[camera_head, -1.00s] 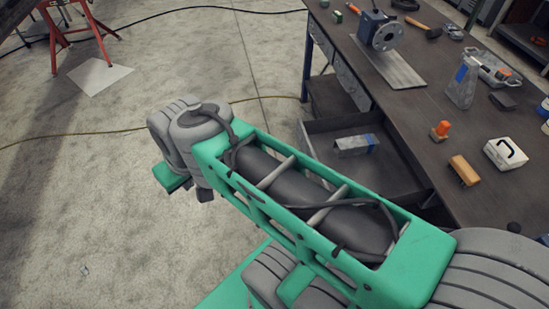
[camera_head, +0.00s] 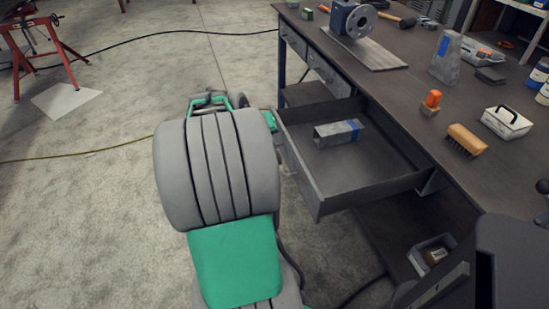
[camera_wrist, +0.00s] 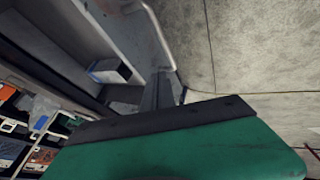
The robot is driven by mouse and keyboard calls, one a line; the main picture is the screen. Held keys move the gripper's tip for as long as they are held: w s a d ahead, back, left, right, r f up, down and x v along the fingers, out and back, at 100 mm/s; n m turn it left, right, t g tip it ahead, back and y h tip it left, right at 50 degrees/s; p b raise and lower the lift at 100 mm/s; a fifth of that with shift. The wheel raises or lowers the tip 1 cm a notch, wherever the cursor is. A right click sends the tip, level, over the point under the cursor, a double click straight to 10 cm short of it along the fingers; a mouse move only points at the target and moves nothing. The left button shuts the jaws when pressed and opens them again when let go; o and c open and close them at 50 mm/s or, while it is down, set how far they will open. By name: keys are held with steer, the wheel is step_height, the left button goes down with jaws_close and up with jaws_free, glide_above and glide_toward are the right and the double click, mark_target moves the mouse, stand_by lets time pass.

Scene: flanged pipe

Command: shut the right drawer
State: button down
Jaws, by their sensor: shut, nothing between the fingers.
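The right drawer (camera_head: 303,172) stands pulled out from the workbench. A grey metal piece with blue tape (camera_head: 338,133) lies inside it. My gripper (camera_head: 270,120) is mostly hidden behind my arm in the head view; a bit of green shows close to the drawer's far front corner. In the wrist view my gripper (camera_wrist: 180,118) is a green block with a dark edge, shut and empty. The open drawer (camera_wrist: 62,52) and the taped piece (camera_wrist: 110,71) lie beyond it. A pale curved bar, apparently the drawer handle (camera_wrist: 158,38), shows near the top. Contact cannot be told.
The bench top (camera_head: 400,95) carries a vise (camera_head: 352,20), an orange-topped item (camera_head: 431,102), a brush (camera_head: 466,140) and a white box (camera_head: 506,122). Closed drawers (camera_head: 328,72) sit farther along. A bin (camera_head: 432,256) stands below.

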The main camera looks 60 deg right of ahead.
glide_toward(284, 150)
steer(key=b+x, duration=0.1)
steer(key=x, duration=0.4)
steer(key=shift+w+f, duration=0.1)
steer(key=shift+f, duration=0.05)
